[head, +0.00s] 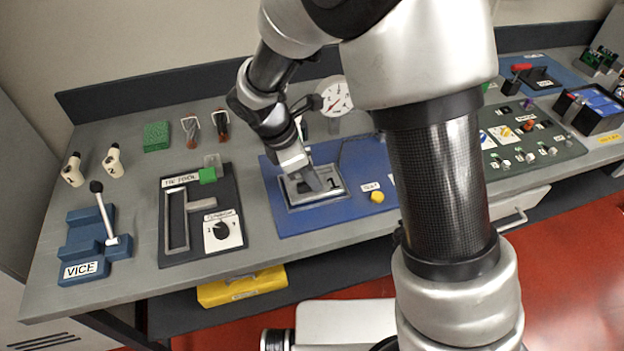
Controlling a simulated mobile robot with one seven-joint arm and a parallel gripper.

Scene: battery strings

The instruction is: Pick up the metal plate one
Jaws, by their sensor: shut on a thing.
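The metal plate one (338,193) is a small grey plate marked "1". It lies in or just over a grey frame on the blue board (300,222); I cannot tell whether it is lifted. My gripper (318,187) comes down on it from above, shut on its raised middle part. The gripper and wrist hide part of the plate.
A blue vice (92,250) stands at the far left. A round gauge (335,97) stands behind. A yellow button (377,197) is right of the plate.

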